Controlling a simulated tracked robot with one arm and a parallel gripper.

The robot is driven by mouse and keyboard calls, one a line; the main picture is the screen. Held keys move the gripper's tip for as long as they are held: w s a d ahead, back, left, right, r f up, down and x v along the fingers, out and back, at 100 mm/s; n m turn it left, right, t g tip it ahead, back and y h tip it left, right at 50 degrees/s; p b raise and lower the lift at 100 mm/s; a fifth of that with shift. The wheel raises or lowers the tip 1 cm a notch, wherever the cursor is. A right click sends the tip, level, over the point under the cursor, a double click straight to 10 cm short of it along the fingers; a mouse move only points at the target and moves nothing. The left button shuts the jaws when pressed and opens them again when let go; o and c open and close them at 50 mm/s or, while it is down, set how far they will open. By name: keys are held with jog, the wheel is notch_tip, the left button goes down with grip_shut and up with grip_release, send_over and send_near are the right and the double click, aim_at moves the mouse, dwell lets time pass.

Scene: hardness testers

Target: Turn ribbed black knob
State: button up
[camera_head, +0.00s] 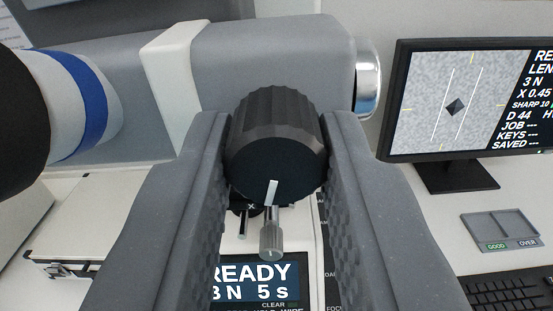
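The ribbed black knob (276,145) is in the middle of the camera_head view, on the front of a grey machine. My gripper (278,125) has one grey finger on each side of the knob. The knob fills the gap, and both fingers appear to touch its sides. The pads' contact areas are partly hidden by the knob.
A small grey lever (270,235) sits just below the knob, above a READY display (255,278). The grey machine housing (260,55) is behind. A monitor (470,98) and a GOOD/OVER tray (502,228) stand right. A white case (85,232) is left.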

jog(key=shift+f+n, duration=0.1)
jog(key=shift+n, duration=0.4)
jog(key=n+b, duration=0.2)
jog(key=shift+d+n, duration=0.1)
jog(key=shift+n, duration=0.3)
jog(key=n+b, duration=0.3)
jog(key=n, duration=0.2)
jog(key=shift+n, duration=0.3)
jog(key=n+b, duration=0.2)
jog(key=n, duration=0.2)
jog(key=shift+d+f+n+b, duration=0.1)
jog(key=shift+n+b, duration=0.95)
jog(key=shift+n, duration=0.95)
jog(key=o, duration=1)
